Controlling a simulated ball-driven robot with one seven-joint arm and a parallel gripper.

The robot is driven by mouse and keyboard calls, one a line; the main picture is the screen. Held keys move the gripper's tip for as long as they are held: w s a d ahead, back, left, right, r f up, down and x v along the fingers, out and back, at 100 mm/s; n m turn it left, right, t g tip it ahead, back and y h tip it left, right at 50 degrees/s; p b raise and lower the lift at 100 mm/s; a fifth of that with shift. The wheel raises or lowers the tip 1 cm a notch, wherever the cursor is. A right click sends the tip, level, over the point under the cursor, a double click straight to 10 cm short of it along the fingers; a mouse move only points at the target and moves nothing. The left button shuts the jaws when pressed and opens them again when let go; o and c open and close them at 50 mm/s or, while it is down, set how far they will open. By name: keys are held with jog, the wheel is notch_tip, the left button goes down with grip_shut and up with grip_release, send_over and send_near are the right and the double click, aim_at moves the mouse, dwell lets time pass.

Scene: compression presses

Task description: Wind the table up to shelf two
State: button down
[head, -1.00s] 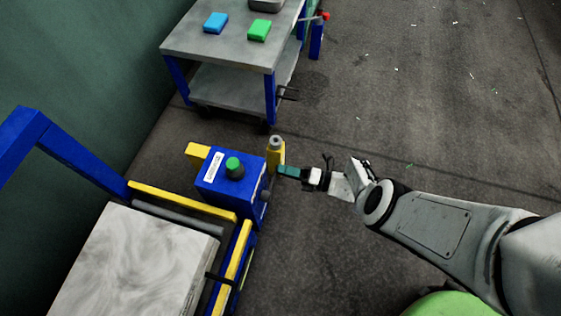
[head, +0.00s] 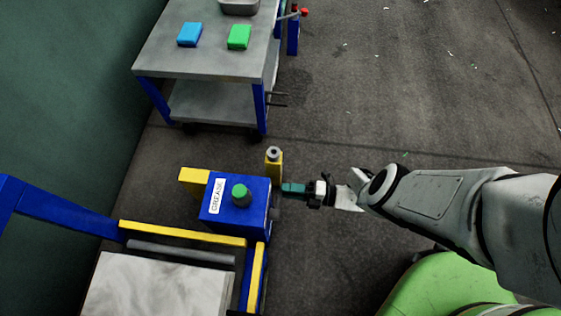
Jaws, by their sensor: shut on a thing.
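My gripper (head: 306,189) is shut on a small teal piece (head: 293,188), which looks like a grip, at the right side of a blue box (head: 225,208) marked "GREASE". The box has a green knob (head: 240,193) on top. A yellow post with a grey cap (head: 274,160) stands just behind the teal piece. How the teal piece joins the box cannot be made out. A pale marbled tabletop (head: 150,287) sits at the lower left in a blue and yellow frame (head: 185,233), partly cut off. No marked shelf two can be made out.
A grey two-level trolley (head: 200,60) stands behind, with a blue block (head: 189,34), a green block (head: 239,37) and a grey tray (head: 238,6) on top. A red-ended lever (head: 303,12) is at its right.

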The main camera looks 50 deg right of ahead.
jog(key=s+a+f+b, duration=0.2)
jog(key=f, duration=0.1)
jog(key=shift+a+f, duration=0.3)
jog(key=shift+a, duration=0.1)
jog(key=shift+s+a, duration=0.1)
dwell(0.4)
jog(key=c, duration=1)
grip_release()
jog(key=shift+a, duration=0.1)
jog(key=shift+o, duration=0.2)
jog(key=b+v, duration=0.1)
jog(key=v, duration=0.9)
jog(key=shift+d, duration=0.55)
jog(key=shift+r, duration=0.1)
